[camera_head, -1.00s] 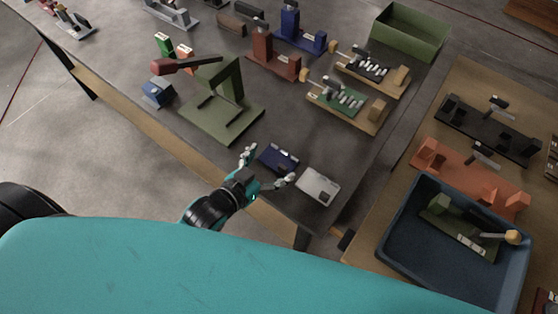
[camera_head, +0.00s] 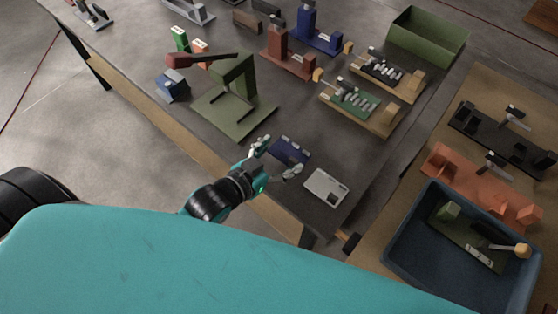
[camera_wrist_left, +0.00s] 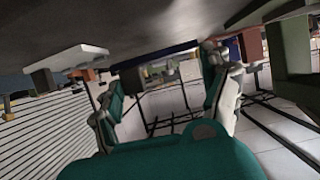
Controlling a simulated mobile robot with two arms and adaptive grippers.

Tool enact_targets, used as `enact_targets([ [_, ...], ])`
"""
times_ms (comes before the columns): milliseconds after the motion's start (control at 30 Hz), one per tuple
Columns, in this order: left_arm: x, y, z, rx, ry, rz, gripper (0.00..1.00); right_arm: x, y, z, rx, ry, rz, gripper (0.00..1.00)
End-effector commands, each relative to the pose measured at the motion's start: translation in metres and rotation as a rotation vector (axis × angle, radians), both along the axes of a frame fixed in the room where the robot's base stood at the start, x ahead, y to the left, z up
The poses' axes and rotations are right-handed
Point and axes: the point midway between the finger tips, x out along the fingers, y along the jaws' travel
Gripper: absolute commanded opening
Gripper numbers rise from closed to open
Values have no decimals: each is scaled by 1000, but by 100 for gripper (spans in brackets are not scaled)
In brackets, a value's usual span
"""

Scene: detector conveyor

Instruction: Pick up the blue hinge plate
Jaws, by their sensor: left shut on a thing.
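The blue hinge plate (camera_head: 289,150) is a small dark blue plate near the front edge of the dark table, left of a light grey-white plate (camera_head: 326,187). My left gripper (camera_head: 278,157) has its fingers spread across the blue plate's width, one at each side, and is shut on it. In the left wrist view the blue plate (camera_wrist_left: 155,56) shows edge-on between the fingertips (camera_wrist_left: 158,75). I cannot tell whether it is clear of the table. My right gripper is not in view.
A green press-like fixture (camera_head: 237,110) stands behind and left of the gripper, with a small blue block (camera_head: 172,86) beyond. Fixtures on wooden bases (camera_head: 385,122) and a green bin (camera_head: 465,42) are further back. A blue tote (camera_head: 405,265) sits at right.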

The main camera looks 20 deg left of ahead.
Motion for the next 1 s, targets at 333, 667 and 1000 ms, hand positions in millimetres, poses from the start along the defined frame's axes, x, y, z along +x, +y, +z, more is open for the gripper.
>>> enact_targets([
  [333,-80,-4,6,-4,7,1,40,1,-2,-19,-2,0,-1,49],
  [667,-143,-7,16,-2,3,1,33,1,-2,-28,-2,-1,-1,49],
  [1000,-159,-8,19,-1,-4,0,0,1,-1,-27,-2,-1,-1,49],
])
